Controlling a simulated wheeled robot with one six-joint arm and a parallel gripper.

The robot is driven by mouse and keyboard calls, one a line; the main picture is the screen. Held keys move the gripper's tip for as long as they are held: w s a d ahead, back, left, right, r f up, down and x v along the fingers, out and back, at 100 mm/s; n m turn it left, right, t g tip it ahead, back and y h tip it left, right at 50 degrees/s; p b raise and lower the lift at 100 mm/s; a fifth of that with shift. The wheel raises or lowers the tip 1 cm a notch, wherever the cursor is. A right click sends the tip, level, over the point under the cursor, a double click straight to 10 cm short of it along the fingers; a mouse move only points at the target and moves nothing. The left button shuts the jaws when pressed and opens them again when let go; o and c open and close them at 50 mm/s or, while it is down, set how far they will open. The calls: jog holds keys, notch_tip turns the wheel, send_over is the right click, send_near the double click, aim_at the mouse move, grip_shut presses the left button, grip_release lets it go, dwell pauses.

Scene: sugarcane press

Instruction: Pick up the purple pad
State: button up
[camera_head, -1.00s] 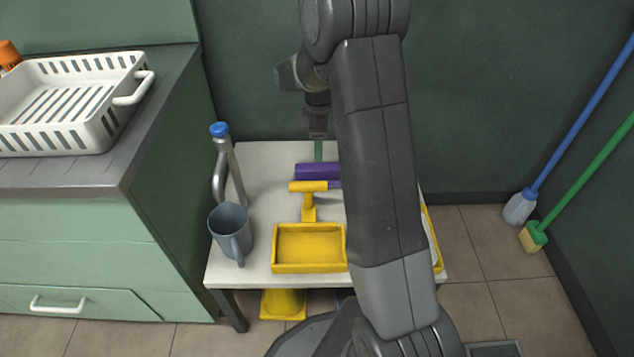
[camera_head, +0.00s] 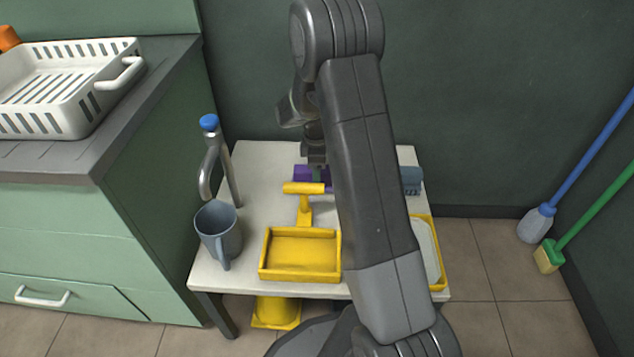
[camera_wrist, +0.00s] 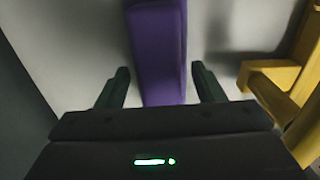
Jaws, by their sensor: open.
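The purple pad (camera_wrist: 158,50) is a long block lying on the white table. In the wrist view it runs up from between my gripper's fingers, with a gap on each side. My gripper (camera_wrist: 160,90) is open, one dark finger on either side of the pad and not touching it. In the head view the pad (camera_head: 302,174) shows near the back of the table, partly hidden by my gripper (camera_head: 315,165) and arm. The head view does not show how high the fingertips are above the table.
A yellow T-handled tool (camera_head: 304,205) and yellow tray (camera_head: 300,254) stand in front of the pad. A grey-blue mug (camera_head: 219,236) and a tap (camera_head: 210,175) are at left. A blue object (camera_head: 412,180) and a second yellow-rimmed tray (camera_head: 441,260) are at right.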

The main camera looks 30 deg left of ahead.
jog(key=shift+r, duration=0.1)
jog(key=c, duration=1.1)
notch_tip(320, 180, up, 10)
jog(key=p, duration=0.4)
